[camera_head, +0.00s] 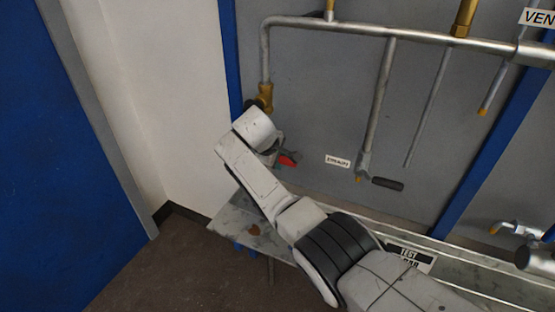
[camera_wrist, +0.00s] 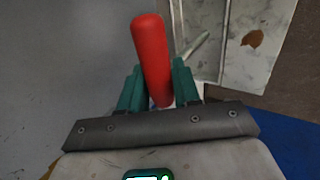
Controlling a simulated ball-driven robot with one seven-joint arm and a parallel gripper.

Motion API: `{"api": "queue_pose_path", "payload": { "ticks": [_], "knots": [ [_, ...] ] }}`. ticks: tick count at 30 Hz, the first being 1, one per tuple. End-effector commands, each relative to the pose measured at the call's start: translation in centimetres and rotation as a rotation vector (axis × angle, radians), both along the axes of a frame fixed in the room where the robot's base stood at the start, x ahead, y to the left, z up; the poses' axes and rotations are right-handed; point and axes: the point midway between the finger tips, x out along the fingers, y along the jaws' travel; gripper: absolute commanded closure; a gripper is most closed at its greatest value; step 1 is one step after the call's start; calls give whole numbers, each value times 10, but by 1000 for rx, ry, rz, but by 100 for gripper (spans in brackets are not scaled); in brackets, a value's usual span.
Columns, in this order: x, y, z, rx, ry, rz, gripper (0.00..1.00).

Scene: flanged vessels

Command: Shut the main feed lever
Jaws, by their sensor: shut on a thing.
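A lever with a red handle (camera_head: 288,160) shows in the head view at the lower end of the left pipe, below a brass fitting (camera_head: 265,96). My gripper (camera_head: 277,158) is at this handle, and my arm hides most of the valve body. In the wrist view the red handle (camera_wrist: 152,58) stands between the two green fingers of my gripper (camera_wrist: 158,92). The fingers are shut on it near its lower end, and its rounded tip sticks out beyond them. Which lever the handle belongs to by label cannot be read here.
A second lever with a black handle (camera_head: 387,183) hangs on a pipe to the right, near a small white label (camera_head: 338,161). A metal bench (camera_head: 240,222) lies below. Blue posts and a grey panel (camera_head: 320,110) stand behind. A blue door (camera_head: 60,150) is at left.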

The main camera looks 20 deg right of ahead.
Motion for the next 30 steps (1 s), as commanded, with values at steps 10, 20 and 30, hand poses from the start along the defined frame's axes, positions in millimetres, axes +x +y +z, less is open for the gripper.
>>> {"api": "queue_pose_path", "payload": {
  "ticks": [10,20,30],
  "knots": [
    [1,0,1,-1,-3,3,50],
    [0,2,4,0,-4,3,50],
    [-17,21,40,1,-6,3,50]
  ]
}}
